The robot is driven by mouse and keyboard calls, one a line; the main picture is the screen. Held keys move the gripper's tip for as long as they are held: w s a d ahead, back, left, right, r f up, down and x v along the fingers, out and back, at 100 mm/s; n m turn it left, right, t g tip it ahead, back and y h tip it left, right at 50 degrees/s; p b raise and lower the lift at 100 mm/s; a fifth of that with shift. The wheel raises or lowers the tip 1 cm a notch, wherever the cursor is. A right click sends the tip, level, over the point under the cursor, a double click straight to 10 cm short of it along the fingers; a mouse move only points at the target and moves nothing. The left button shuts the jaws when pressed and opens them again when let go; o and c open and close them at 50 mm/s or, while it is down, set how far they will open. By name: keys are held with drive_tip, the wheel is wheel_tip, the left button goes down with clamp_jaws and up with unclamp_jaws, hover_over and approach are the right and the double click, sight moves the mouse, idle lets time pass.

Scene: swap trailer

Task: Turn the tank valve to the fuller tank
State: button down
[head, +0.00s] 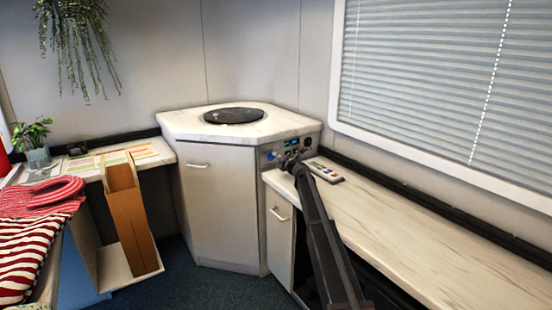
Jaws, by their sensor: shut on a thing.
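A small control panel (306,144) is set in the right side face of the corner cabinet, under its worktop. It has small blue-lit displays (291,142) and dark round knobs, too small to read, so I cannot tell the tank levels. My gripper (287,160) is at the lower part of this panel, at the end of my dark arm coming up from the bottom. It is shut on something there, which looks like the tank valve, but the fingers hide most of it. A small blue part (272,155) shows just left of the gripper. I cannot tell which way the valve points.
The corner cabinet (220,205) has a round dark lid (234,116) on top. A marble-look counter (410,215) runs right below the blinds, with a remote-like keypad (326,173) near the panel.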

drive_tip(key=shift+a, duration=0.15)
drive_tip(key=c, duration=0.7)
unclamp_jaws()
drive_tip(key=shift+s+d, duration=0.1)
drive_tip(key=shift+d, duration=0.1)
drive_tip(key=v, duration=1.1)
drive_tip(key=shift+s+d, duration=0.15)
drive_tip(key=shift+s, duration=0.2)
